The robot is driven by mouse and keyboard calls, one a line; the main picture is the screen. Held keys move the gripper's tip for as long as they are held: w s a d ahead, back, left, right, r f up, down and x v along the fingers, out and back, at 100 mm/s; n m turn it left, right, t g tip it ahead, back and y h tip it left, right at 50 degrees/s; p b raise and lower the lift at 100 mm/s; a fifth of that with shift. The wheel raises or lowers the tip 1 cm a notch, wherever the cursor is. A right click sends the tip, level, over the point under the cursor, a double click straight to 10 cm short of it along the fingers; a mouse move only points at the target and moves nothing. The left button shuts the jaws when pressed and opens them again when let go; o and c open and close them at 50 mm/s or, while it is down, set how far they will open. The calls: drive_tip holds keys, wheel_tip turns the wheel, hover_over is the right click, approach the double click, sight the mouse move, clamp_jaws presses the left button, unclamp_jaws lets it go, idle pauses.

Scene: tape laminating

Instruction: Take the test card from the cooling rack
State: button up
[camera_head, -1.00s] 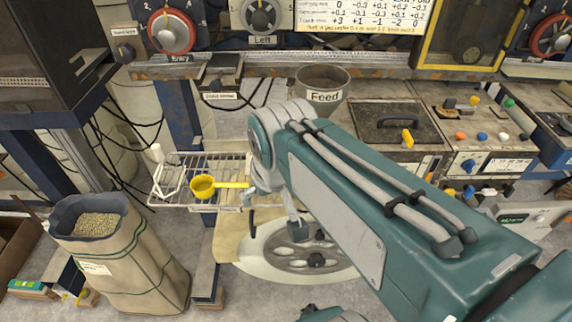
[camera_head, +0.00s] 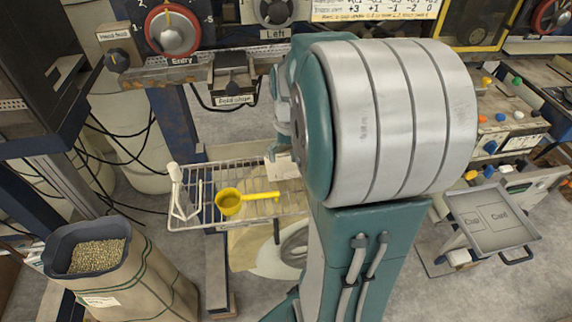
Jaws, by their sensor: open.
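The wire cooling rack (camera_head: 188,222) stands left of the middle of the view, with a yellow scoop (camera_head: 230,202) lying on it. A pale flat piece (camera_head: 284,168) shows at the rack's right end and looks like the test card. My arm hides part of it, and I cannot read any mark on it. My gripper (camera_head: 274,154) is only partly in view beside my large arm joint, close to this pale piece. Its jaws are open; whether they touch the piece is hidden.
A sack of grain (camera_head: 120,280) stands at the lower left. A control panel with dials (camera_head: 172,30) runs along the back. My arm covers the middle.

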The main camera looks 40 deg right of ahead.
sight(291, 172)
wheel_tip(291, 172, down, 6)
drive_tip(key=shift+s+r, duration=0.1)
drive_tip(key=shift+s, duration=0.05)
drive_tip(key=c, duration=1)
